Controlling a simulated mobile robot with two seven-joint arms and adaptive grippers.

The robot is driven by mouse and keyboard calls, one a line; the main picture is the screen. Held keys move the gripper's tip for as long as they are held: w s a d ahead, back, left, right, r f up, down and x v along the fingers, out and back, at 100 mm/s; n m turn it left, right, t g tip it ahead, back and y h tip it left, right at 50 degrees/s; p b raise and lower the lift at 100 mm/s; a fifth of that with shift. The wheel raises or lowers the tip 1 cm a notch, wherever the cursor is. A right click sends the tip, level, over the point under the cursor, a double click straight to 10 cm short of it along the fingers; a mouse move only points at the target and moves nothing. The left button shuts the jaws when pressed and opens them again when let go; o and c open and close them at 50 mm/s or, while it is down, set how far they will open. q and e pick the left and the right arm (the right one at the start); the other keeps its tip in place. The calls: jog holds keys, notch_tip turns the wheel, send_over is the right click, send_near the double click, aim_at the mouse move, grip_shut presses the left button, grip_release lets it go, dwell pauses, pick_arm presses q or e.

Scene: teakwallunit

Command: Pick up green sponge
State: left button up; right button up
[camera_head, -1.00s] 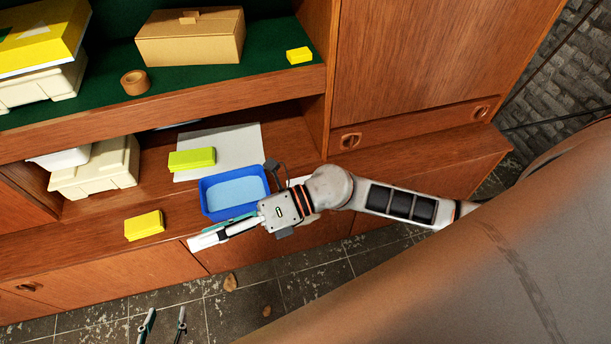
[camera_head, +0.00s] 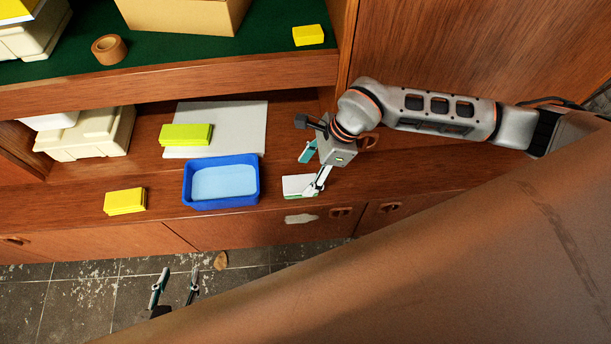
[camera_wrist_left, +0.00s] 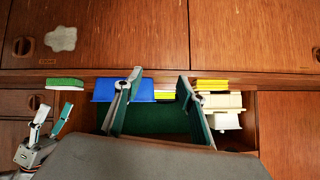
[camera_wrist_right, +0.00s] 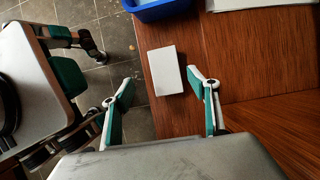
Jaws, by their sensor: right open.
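The green sponge (camera_head: 299,186), a small block with a white top and green lower side, lies on the wooden ledge near its front edge. In the left wrist view its green layer (camera_wrist_left: 65,82) shows, and in the right wrist view its white face (camera_wrist_right: 166,70) shows. My right gripper (camera_head: 311,169) is open over the sponge's right end. In the right wrist view the sponge lies ahead, between the spread fingertips (camera_wrist_right: 158,80), apparently not gripped. My left gripper (camera_head: 176,278) is open and empty, low in front of the cabinet.
A blue tub (camera_head: 221,203) stands left of the sponge. A yellow block (camera_head: 125,201) and a yellow-green block (camera_head: 186,134) on a pale sheet (camera_head: 245,125) lie further left. An upper shelf (camera_head: 200,73) overhangs the ledge's back.

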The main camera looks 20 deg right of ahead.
aim_at(301, 183)
jog(key=shift+w+d+f, duration=0.15)
jog(key=shift+w+d, duration=0.1)
jog(key=shift+d, duration=0.2)
jog(key=shift+f, duration=0.25)
jog(key=shift+b+x, duration=0.4)
jog(key=shift+x, duration=0.8)
jog(key=shift+a+f, duration=0.2)
jog(key=shift+f, duration=0.1)
jog(key=b+x, duration=0.1)
jog(key=x, duration=0.2)
jog(key=shift+f, duration=0.35)
jog(key=shift+a+f+b, duration=0.15)
jog(key=shift+f+b, duration=0.05)
jog(key=shift+b, duration=0.1)
jog(key=shift+w+r, duration=0.1)
jog(key=shift+w, duration=0.05)
pick_arm(q)
jog(key=shift+w+d, duration=0.1)
jog(key=shift+d, duration=0.4)
jog(key=shift+a, duration=0.1)
pick_arm(e)
jog(key=shift+f, duration=0.25)
